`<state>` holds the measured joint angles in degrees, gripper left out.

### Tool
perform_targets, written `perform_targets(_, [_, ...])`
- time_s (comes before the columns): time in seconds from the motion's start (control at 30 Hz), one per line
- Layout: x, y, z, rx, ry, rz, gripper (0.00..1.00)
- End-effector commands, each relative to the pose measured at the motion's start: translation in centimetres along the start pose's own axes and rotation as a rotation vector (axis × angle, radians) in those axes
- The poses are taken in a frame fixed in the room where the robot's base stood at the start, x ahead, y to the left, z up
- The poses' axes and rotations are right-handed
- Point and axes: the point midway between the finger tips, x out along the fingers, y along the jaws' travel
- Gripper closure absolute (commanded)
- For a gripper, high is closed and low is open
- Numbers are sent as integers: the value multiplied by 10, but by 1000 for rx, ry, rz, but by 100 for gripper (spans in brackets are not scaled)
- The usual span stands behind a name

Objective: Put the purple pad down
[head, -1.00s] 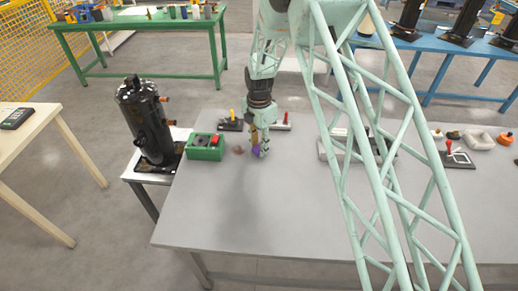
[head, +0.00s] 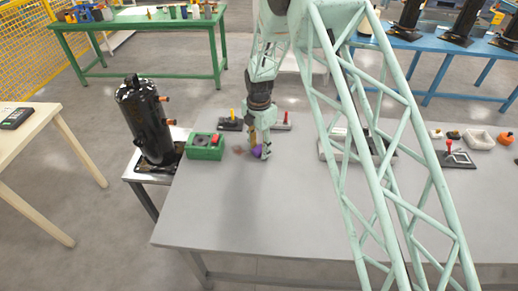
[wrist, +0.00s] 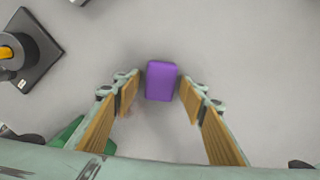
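The purple pad (head: 257,153) is at the grey table's surface, below my gripper. In the wrist view the purple pad (wrist: 161,81) sits between and just past the fingertips, with a gap on each side. My gripper (wrist: 160,88) is open, its two tan-lined fingers spread apart. In the head view my gripper (head: 259,150) points down at the left part of the table, and its fingers partly hide the pad.
A green box with a red button (head: 206,147) stands left of my gripper on the grey table (head: 260,215). Small fixtures with yellow (head: 230,123) and red (head: 285,122) handles stand behind. A black compressor (head: 146,118) stands at left. The table's front is clear.

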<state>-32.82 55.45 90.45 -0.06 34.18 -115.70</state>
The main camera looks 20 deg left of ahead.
Motion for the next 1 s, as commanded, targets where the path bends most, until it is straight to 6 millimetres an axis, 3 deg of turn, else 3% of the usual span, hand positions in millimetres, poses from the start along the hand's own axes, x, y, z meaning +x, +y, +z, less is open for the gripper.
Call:
perform_targets(0.27, [-4, 0, 0, 0, 0, 0, 61])
perform_targets(0.47, [-18, 0, 0, 0, 0, 1, 61])
perform_targets(1.0, [-89, 1, 0, 0, -1, 2, 61])
